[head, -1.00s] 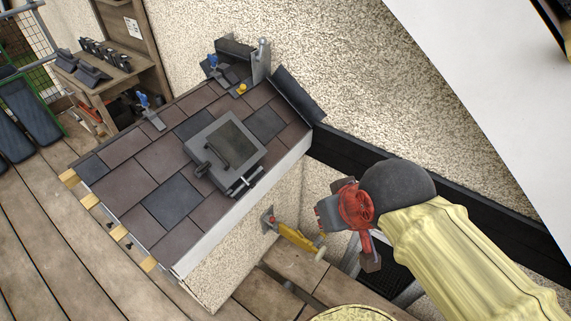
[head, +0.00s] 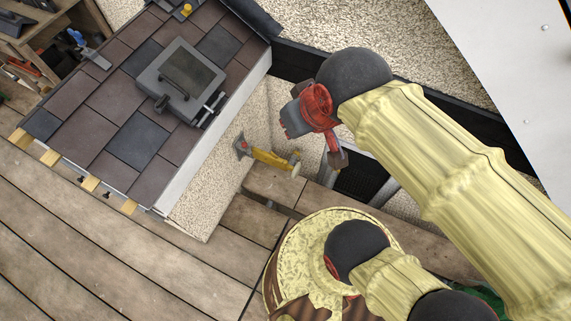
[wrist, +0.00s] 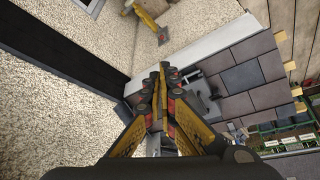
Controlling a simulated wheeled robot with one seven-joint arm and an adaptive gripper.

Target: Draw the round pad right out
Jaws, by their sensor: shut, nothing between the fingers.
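A yellow fitting (head: 272,159) with a pale, rounded end (head: 295,160) sticks out from a grey plate on the pale side wall, below the roof edge. I cannot tell for sure whether this end is the round pad. In the wrist view a yellow fitting (wrist: 147,20) shows at the top, cut by the frame edge. My gripper (wrist: 162,75) is shut and empty, its yellow and black fingers together in the wrist view, apart from the fitting. In the head view my red and grey wrist is up and right of the fitting; the fingertips are not clear there.
The slate roof (head: 110,110) carries a grey roof window (head: 184,80) with a handle. A dark beam (head: 295,62) runs along the rough wall. Wooden decking (head: 90,240) lies in front. A dark grille (head: 362,178) shows right of the fitting.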

